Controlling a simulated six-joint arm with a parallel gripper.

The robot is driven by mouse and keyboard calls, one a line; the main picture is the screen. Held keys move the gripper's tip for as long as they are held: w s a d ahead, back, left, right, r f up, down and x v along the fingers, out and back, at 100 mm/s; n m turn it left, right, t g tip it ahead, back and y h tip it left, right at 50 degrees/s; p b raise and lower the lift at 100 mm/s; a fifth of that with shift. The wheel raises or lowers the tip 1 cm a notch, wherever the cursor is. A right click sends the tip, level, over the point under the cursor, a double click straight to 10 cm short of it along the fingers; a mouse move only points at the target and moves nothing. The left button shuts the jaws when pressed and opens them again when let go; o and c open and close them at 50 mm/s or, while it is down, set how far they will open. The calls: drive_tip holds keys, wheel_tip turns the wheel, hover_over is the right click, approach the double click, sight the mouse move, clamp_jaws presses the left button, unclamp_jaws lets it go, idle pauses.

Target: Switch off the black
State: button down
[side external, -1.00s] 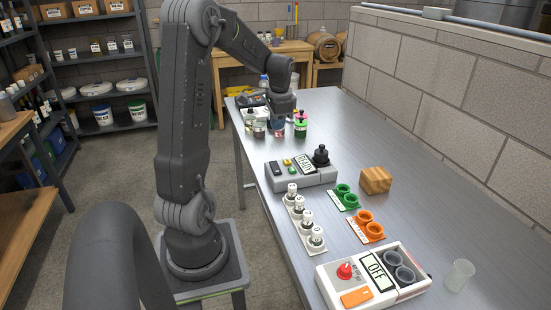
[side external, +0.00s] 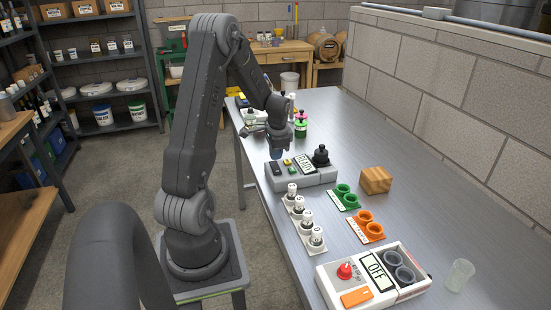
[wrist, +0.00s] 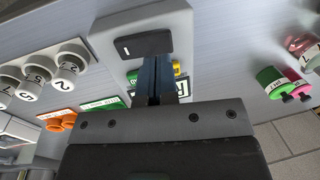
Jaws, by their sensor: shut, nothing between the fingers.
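A grey device (side external: 318,182) stands on the steel table. It has a black rocker switch (side external: 277,169), a yellow and a green button, a display reading READY (side external: 305,163) and a black top piece (side external: 321,155). In the wrist view the black rocker switch (wrist: 143,44) shows a short white mark at one end. My gripper (side external: 277,154) is shut and empty, its blue fingertips just above the switch end of the device. In the wrist view my gripper (wrist: 156,62) points at the panel beside the switch and partly hides the display and buttons. I cannot tell whether it touches.
White numbered vials (side external: 304,220) stand in a row in front of the device. Green cups (side external: 345,195), orange cups (side external: 367,226) and a wooden block (side external: 376,180) are to the right. A white device reading OFF (side external: 376,270) and a clear cup (side external: 460,276) are nearer.

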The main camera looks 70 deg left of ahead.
sight(275, 162)
drive_tip(key=shift+a+f, duration=0.2)
drive_tip(key=shift+f, duration=0.85)
drive_tip(key=shift+f, duration=0.3)
drive_tip(key=shift+d+r, duration=0.35)
drive_tip(key=shift+d, duration=0.35)
wheel_tip(275, 162, up, 14)
drive_tip(key=a, duration=0.2)
